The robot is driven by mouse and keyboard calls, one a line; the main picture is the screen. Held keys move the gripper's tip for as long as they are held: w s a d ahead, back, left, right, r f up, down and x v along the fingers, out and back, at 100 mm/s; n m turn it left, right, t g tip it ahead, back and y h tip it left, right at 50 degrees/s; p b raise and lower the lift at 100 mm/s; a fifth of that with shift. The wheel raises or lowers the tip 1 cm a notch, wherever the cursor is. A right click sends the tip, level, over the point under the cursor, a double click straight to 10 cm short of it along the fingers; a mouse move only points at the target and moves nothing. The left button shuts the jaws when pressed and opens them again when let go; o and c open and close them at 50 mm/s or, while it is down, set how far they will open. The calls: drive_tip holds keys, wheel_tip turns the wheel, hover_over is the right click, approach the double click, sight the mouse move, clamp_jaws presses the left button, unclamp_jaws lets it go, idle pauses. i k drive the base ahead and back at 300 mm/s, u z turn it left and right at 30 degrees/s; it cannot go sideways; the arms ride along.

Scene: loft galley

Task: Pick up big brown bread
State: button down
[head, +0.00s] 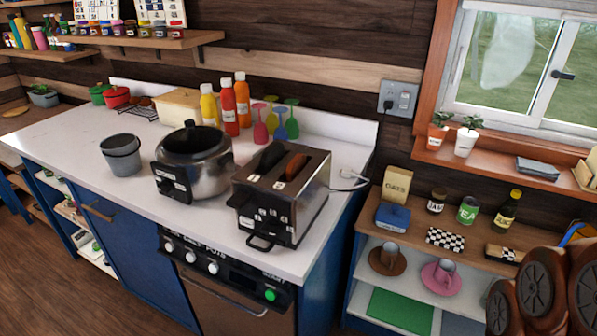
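A brown bread slice (296,167) stands upright in the right slot of the silver toaster (308,203). Only its top edge shows; the rest is hidden inside the toaster. The toaster stands near the right end of the white counter (75,140).
A round pot (212,172) stands just left of the toaster. Colored goblets (279,128) and sauce bottles (242,98) stand behind it. A grey bucket (122,158) is further left. A lower shelf unit (465,230) with cups and jars stands to the right.

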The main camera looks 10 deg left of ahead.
sight(274, 154)
drive_tip(key=u, duration=0.25)
drive_tip(key=k, duration=0.45)
drive_tip(key=u, duration=1.65)
drive_tip(key=i, duration=0.55)
drive_tip(key=u, duration=0.6)
